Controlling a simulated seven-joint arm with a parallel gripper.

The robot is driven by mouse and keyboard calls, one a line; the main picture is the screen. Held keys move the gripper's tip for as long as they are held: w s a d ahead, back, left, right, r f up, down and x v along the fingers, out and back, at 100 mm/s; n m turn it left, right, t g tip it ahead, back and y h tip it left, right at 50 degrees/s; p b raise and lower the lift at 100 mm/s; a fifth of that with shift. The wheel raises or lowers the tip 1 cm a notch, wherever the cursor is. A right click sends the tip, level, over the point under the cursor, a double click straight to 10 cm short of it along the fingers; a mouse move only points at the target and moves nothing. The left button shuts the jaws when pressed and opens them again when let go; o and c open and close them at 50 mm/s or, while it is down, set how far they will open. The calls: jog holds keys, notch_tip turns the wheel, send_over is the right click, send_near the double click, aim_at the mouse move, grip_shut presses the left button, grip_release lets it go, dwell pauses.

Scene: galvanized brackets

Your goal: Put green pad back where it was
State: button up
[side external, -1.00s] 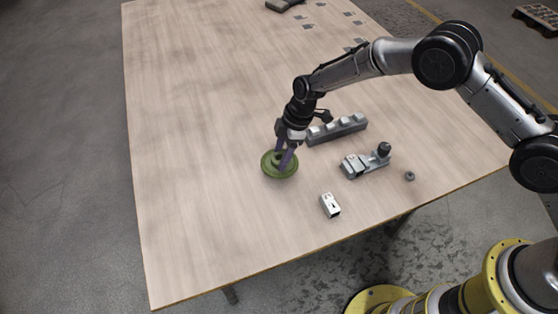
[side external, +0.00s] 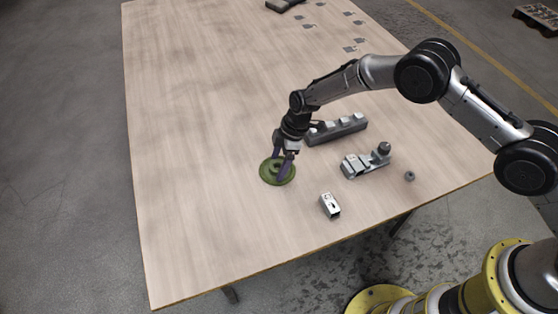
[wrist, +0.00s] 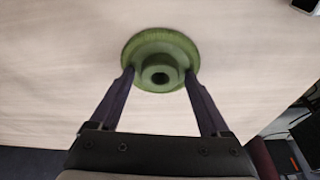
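The green pad (side external: 266,176), a round disc with a raised hub and a dark centre hole, lies flat on the table, left of the metal parts. It also shows in the wrist view (wrist: 160,42). My gripper (side external: 279,170) is directly over it, pointing down. In the wrist view my gripper (wrist: 160,76) has its two purple fingers spread on either side of the hub. In the side view the fingers partly hide the hub.
A grey block with several raised pieces (side external: 338,130) stands just right of my gripper. A metal fixture with a dark ball (side external: 364,163), a silver bracket (side external: 330,205) and a small nut (side external: 409,175) lie nearby. The table (side external: 190,180) is clear to the left.

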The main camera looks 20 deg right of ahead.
jog(key=shift+o, duration=0.3)
jog(key=shift+r, duration=0.3)
jog(key=v, duration=1.1)
jog(key=shift+r, duration=0.35)
jog(key=shift+d, duration=0.1)
jog(key=s+d+r+m+t, duration=0.1)
jog(key=s+d+r+m, duration=0.1)
jog(key=s+d+r, duration=0.4)
jog(key=s+d+r+m+t+h, duration=0.1)
jog(key=s+d+r+m, duration=0.2)
jog(key=r, duration=0.5)
jog(key=s+d+r+m, duration=0.2)
jog(key=s+d+r, duration=0.1)
jog(key=d+r, duration=0.4)
jog(key=s+d+r+m+t+h, duration=0.1)
jog(key=s+d+m, duration=0.3)
jog(key=s, duration=0.7)
jog(key=s+d+r+m+t+h, duration=0.1)
jog(key=s+d+m, duration=0.4)
jog(key=s, duration=0.7)
jog(key=shift+d+t, duration=0.5)
jog(key=shift+d, duration=0.05)
